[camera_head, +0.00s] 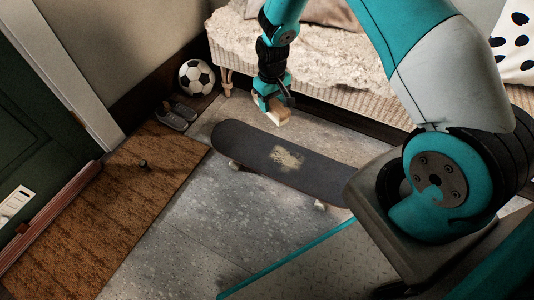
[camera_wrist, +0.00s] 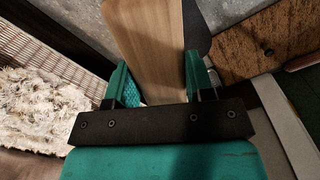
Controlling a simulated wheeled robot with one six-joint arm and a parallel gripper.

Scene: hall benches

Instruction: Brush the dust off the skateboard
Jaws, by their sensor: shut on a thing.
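The dark skateboard (camera_head: 315,173) stands on its wheels on the grey stone floor, deck up. A pale, tan patch of dust (camera_head: 287,158) lies near the middle of its deck. My gripper (camera_head: 273,104) is above and behind the board, near its left half, and is shut on a wooden brush. The brush (camera_head: 271,118) shows as a light block under the fingers. In the wrist view the brush's wooden body (camera_wrist: 150,45) runs up between the green fingers of my gripper (camera_wrist: 152,90). Its bristles are hidden. A dark edge of the skateboard (camera_wrist: 196,32) shows beside it.
A bench with a fluffy cream throw (camera_head: 300,50) runs behind the board. A football (camera_head: 196,77) and grey shoes (camera_head: 176,116) are at the back left. A brown doormat (camera_head: 120,190) lies left of the board. Bare floor (camera_head: 190,230) lies in front of it.

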